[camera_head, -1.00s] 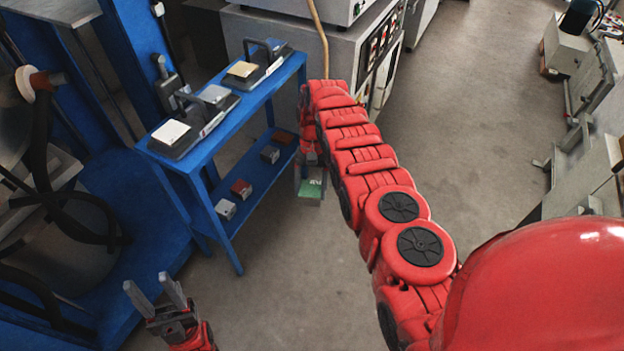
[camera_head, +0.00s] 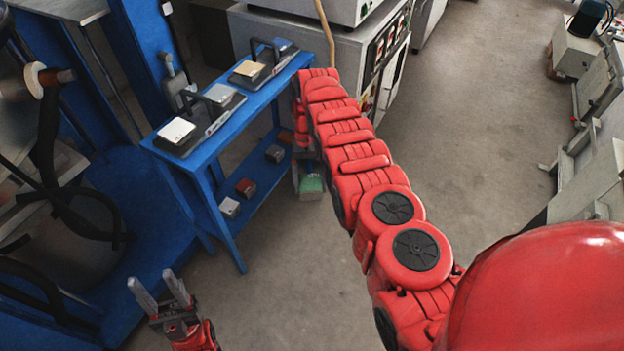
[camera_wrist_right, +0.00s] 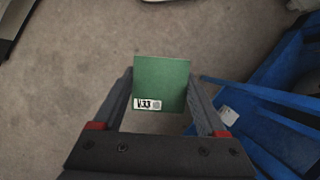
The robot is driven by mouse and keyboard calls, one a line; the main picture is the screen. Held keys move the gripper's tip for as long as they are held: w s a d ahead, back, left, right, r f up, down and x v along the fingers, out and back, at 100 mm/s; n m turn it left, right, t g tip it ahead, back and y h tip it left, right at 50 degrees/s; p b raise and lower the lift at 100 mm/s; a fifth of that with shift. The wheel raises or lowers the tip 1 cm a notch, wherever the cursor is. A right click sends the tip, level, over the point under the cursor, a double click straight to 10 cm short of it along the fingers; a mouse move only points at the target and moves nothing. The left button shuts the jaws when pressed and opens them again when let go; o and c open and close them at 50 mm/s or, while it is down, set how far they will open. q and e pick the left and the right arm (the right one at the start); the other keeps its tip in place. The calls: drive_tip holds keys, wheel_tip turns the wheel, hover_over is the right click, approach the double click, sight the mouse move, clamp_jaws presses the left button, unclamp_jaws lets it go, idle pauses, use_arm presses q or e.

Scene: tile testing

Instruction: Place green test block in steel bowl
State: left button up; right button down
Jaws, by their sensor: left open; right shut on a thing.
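The green test block (camera_head: 311,184) is held in my right gripper (camera_head: 309,180), to the right of the blue bench and clear of it. In the right wrist view the green block (camera_wrist_right: 162,84) sits between both fingers of my right gripper (camera_wrist_right: 160,92), with a white label reading "V33" along its lower edge. My left gripper (camera_head: 160,291) is open and empty at the lower left, over the floor. I cannot make out a steel bowl for certain in either view.
A blue bench (camera_head: 207,158) carries devices with pale blocks on top (camera_head: 176,131). Its lower shelf holds several small blocks, among them a red one (camera_head: 246,187) and a white one (camera_head: 229,207). Grey machines stand at the back. The floor (camera_head: 470,120) at right is open.

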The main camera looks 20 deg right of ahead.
sight(309, 185)
drive_tip(key=shift+a+r, duration=0.15)
drive_tip(key=shift+r, duration=0.2)
drive_tip(key=shift+w+a+r+n+h, duration=0.15)
drive_tip(key=shift+r+n+h, duration=0.25)
drive_tip(key=shift+r+n, duration=0.55)
drive_tip(key=shift+r+n+p, duration=0.25)
drive_tip(key=shift+n+p, duration=0.1)
drive_tip(key=shift+p, duration=0.1)
